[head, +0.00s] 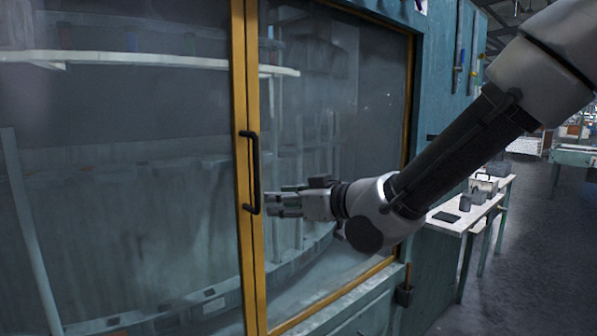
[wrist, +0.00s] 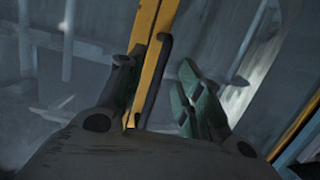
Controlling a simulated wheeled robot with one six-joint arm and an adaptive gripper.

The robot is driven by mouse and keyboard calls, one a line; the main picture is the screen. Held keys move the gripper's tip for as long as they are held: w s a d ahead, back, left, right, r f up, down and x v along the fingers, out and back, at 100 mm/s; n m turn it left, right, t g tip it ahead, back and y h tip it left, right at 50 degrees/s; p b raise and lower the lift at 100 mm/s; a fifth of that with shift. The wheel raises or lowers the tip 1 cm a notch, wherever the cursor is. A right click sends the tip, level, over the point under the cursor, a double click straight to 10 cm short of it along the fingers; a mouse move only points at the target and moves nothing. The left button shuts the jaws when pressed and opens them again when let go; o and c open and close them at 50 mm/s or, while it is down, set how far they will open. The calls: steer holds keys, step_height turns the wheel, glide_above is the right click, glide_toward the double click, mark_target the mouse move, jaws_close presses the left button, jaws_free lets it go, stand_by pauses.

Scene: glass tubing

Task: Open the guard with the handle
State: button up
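The guard is a framed glass panel with a yellow upright (head: 240,230), and a second yellow-framed pane stands to its right. A black vertical bar handle (head: 256,174) is fixed to the yellow upright; it also shows in the wrist view (wrist: 156,75). My gripper (head: 274,204) is just right of the handle's lower part in the head view. In the wrist view my gripper (wrist: 158,88) is open, with the handle and the yellow upright appearing between its spread fingers. I see no finger touching the handle; the depth gap is unclear. The guard appears shut.
Behind the glass are a pale shelf (head: 130,59) and rails. The teal cabinet wall (head: 437,100) frames the panes. A white side table (head: 475,212) with small dark items stands right of the cabinet, below my arm. Open floor (head: 535,240) lies at the right.

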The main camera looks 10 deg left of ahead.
step_height(320, 180, up, 5)
steer(key=t+y, duration=0.1)
steer(key=y, duration=0.1)
glide_above(258, 206)
steer(key=shift+w+a, duration=0.2)
steer(key=shift+w, duration=0.2)
jaws_close()
